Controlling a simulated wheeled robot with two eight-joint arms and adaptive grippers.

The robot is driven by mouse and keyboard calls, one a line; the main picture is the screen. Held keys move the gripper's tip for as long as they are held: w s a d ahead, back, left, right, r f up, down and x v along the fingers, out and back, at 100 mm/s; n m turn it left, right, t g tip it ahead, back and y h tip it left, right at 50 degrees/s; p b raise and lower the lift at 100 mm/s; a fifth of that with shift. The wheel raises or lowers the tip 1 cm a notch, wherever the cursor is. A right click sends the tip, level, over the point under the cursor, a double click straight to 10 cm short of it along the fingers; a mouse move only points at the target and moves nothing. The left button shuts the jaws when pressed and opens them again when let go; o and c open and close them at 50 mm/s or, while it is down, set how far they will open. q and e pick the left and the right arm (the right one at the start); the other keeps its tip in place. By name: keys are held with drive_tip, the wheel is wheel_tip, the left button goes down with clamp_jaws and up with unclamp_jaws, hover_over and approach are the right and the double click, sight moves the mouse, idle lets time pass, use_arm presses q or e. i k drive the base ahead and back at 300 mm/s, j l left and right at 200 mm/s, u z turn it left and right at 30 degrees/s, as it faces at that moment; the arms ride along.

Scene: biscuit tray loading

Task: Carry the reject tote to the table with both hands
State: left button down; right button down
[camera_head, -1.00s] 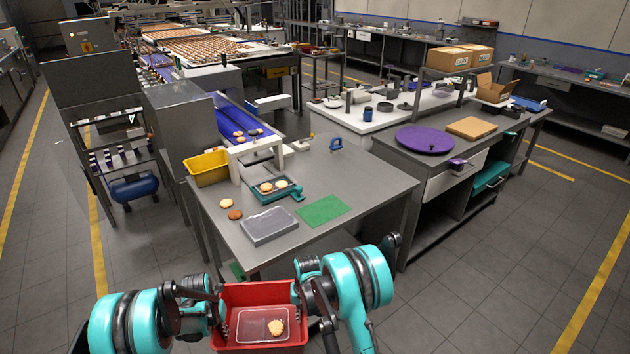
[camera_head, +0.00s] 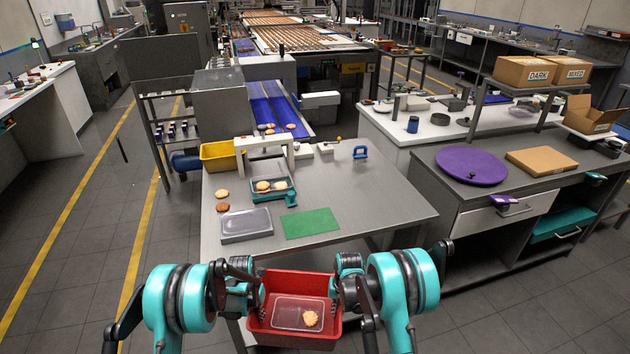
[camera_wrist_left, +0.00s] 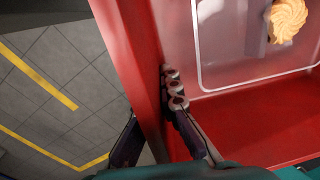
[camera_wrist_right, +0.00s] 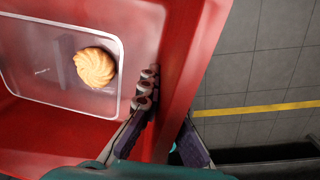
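The red reject tote (camera_head: 278,337) is held between my two grippers, in front of the near edge of the steel table (camera_head: 390,212). A clear tray (camera_head: 287,314) with one biscuit (camera_head: 310,318) lies inside it. My left gripper (camera_wrist_left: 160,125) is shut on the tote's left wall, one finger inside and one outside; the wall also shows in the left wrist view (camera_wrist_left: 132,50). My right gripper (camera_wrist_right: 170,120) is shut on the right wall (camera_wrist_right: 190,60) the same way. The tote looks roughly level. Its underside is hidden.
On the table are a clear-lidded grey tray (camera_head: 246,224), a green mat (camera_head: 311,223), a teal tray (camera_head: 258,194) with biscuits, loose biscuits (camera_head: 222,194) and a yellow bin (camera_head: 217,155). The table's right part is clear. A side bench (camera_head: 480,195) stands to the right.

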sight(381, 199)
drive_tip(key=l+u, duration=0.4)
drive_tip(key=l, duration=1.6)
